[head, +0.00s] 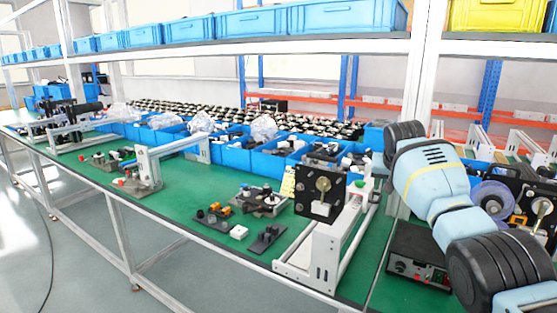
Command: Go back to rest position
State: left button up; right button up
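The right arm (435,180), light blue with black joints, rises from the bottom right corner in the head view. It stands in front of the workbench, bent at a black joint (403,137) near the white shelf post. Its gripper does not show. My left arm and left gripper are not in view.
A long green-topped workbench (190,200) runs from the front right to the far left. It bears a white fixture with a black plate (320,195), a control box (418,262), small fixtures and blue bins (270,163). A shelf of blue crates (345,14) hangs above.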

jog(key=s+a+f+n, duration=0.15)
jog(key=s+f, duration=0.25)
jog(key=f, duration=1)
jog(key=s+a+f+n+g+y, duration=0.1)
jog(key=s+a+f, duration=0.1)
jog(key=s+f, duration=0.65)
jog(key=s+a+f+n+g, duration=0.1)
jog(key=s+a+f, duration=0.1)
jog(key=s+f, duration=0.65)
jog(key=s+f+g+y, duration=0.1)
jog(key=s+f, duration=0.3)
jog(key=s, duration=0.4)
jog(key=s+f, duration=0.4)
jog(key=s, duration=0.4)
jog(key=s+a+r+n+g, duration=0.1)
jog(key=s+r, duration=0.1)
jog(key=s, duration=0.9)
jog(key=s+r+n, duration=0.1)
jog(key=s+r, duration=0.1)
jog(key=s, duration=0.9)
jog(key=w+a+f+t+y, duration=0.2)
jog(key=w+f+t, duration=0.4)
jog(key=f, duration=0.3)
jog(key=shift+a+f+t, duration=0.25)
jog(key=shift+a+t, duration=0.05)
jog(key=shift+t, duration=0.3)
